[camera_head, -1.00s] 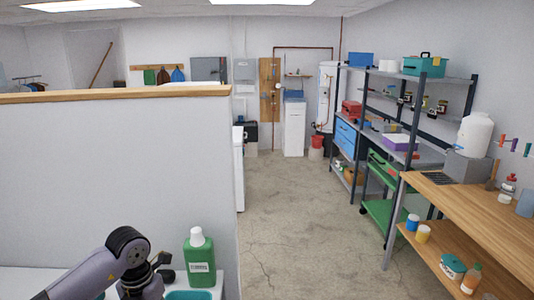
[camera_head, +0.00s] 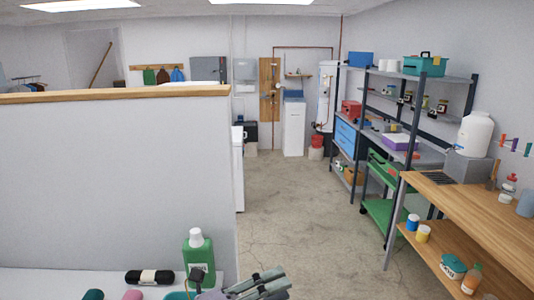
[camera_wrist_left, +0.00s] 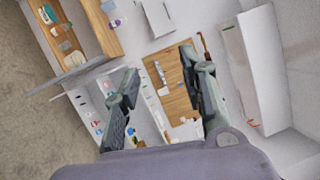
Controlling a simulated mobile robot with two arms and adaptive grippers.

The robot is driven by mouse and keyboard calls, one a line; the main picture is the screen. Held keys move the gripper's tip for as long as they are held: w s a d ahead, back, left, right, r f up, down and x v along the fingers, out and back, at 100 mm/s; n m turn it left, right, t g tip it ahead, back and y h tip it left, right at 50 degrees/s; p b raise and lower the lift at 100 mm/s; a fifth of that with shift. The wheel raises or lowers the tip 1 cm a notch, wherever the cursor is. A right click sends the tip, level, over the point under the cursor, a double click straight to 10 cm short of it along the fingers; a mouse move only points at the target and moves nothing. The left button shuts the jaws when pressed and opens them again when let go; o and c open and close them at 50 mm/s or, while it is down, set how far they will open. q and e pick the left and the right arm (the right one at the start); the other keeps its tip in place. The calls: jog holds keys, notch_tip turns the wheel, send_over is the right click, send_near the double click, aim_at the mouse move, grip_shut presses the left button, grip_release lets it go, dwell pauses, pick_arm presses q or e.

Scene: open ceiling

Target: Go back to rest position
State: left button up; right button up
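My left gripper (camera_head: 281,278) shows at the bottom middle of the head view, in front of the white counter and just right of the green bottle. In the left wrist view its two dark fingers (camera_wrist_left: 158,62) stand wide apart with nothing between them, so it is open and empty. My right gripper is in neither view.
A green bottle with a white cap (camera_head: 199,258) stands on the white counter (camera_head: 52,280), close to my left gripper. A black roll (camera_head: 149,277) lies left of it. A low grey wall (camera_head: 115,180) rises behind. A wooden workbench (camera_head: 480,215) stands right; the concrete floor (camera_head: 295,220) between is clear.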

pick_arm(q)
jog(key=w+a+r+n+t+y, duration=0.2)
jog(key=w+a+n+t+y, duration=0.2)
jog(key=a+n+t+y, duration=1)
jog(key=s+a+f+n+g+y, duration=0.2)
jog(key=a+f+n+g+y, duration=0.15)
jog(key=f+n, duration=0.35)
jog(key=s+a+f+n+g+y, duration=0.2)
jog(key=a+f+n+g, duration=0.15)
jog(key=f+n, duration=0.35)
jog(key=s+f+n+g+h, duration=0.1)
jog(key=s+f+n+g, duration=0.1)
jog(key=s+f+g, duration=0.7)
jog(key=s+f+n+g+h, duration=0.15)
jog(key=s+f, duration=0.55)
jog(key=s, duration=0.7)
notch_tip(320, 180, down, 28)
jog(key=s+g+y+b, duration=0.1)
jog(key=s+g+b, duration=0.1)
jog(key=b, duration=0.1)
jog(key=s+a+f, duration=0.2)
jog(key=s+f, duration=0.6)
jog(key=s+a+f+b, duration=0.1)
jog(key=s+f, duration=0.7)
jog(key=f, duration=0.1)
jog(key=shift+a+f+m+g, duration=0.15)
jog(key=shift+a+m+g, duration=0.2)
jog(key=shift+a+g, duration=0.1)
